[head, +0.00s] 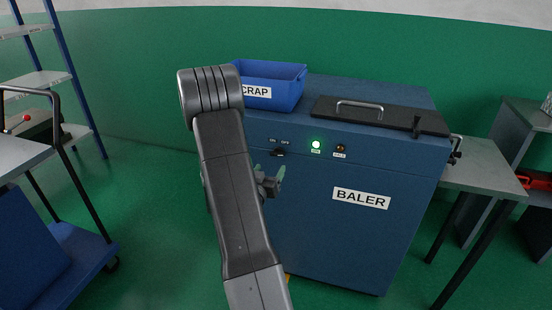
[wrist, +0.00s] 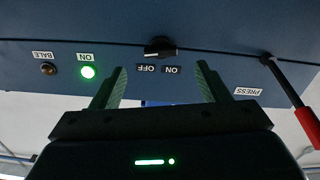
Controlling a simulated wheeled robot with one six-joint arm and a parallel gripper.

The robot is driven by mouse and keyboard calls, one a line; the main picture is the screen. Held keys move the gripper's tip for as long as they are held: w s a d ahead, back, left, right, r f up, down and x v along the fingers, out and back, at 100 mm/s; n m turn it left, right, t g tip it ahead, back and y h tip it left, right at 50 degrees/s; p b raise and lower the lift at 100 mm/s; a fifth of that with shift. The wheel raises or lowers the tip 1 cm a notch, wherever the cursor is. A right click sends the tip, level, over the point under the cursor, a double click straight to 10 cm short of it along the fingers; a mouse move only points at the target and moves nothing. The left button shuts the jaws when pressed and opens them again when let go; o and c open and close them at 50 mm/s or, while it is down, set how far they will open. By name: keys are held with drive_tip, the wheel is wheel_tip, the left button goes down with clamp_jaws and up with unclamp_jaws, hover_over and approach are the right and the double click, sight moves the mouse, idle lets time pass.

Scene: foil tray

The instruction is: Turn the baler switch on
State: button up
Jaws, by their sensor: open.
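The blue baler (head: 335,240) stands ahead with its control strip along the upper front. The black rotary switch (head: 278,153) sits under small ON and OFF labels; it also shows in the wrist view (wrist: 160,47), where the labels are upside down. Its pale mark seems to lie toward the ON side. The green ON lamp (head: 316,145) is lit, also in the wrist view (wrist: 88,72). My gripper (head: 270,183) is open and empty in front of the baler, just below the switch. In the wrist view the switch lies beyond and between the fingertips (wrist: 161,80), apart from them.
A BALE button (head: 340,148) sits beside the lamp. A blue scrap bin (head: 285,85) and a dark lid with a handle (head: 375,112) are on top. A red-handled PRESS lever (wrist: 295,105) is at the wrist view's right. A grey table (head: 485,180) stands right, a cart (head: 45,230) left.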

sight(278, 153)
drive_tip(key=x, duration=0.8)
drive_tip(key=shift+s, duration=0.1)
drive_tip(key=shift+c, duration=0.4)
drive_tip(key=c, duration=0.9)
drive_tip(key=shift+a+f+m+b, duration=0.1)
drive_tip(key=shift+f+m+b, duration=0.35)
drive_tip(key=shift+b, duration=0.8)
drive_tip(key=shift+r+m+b, duration=0.4)
drive_tip(key=shift+m+b, duration=0.25)
drive_tip(key=shift+b, duration=0.1)
drive_tip(key=o, duration=1)
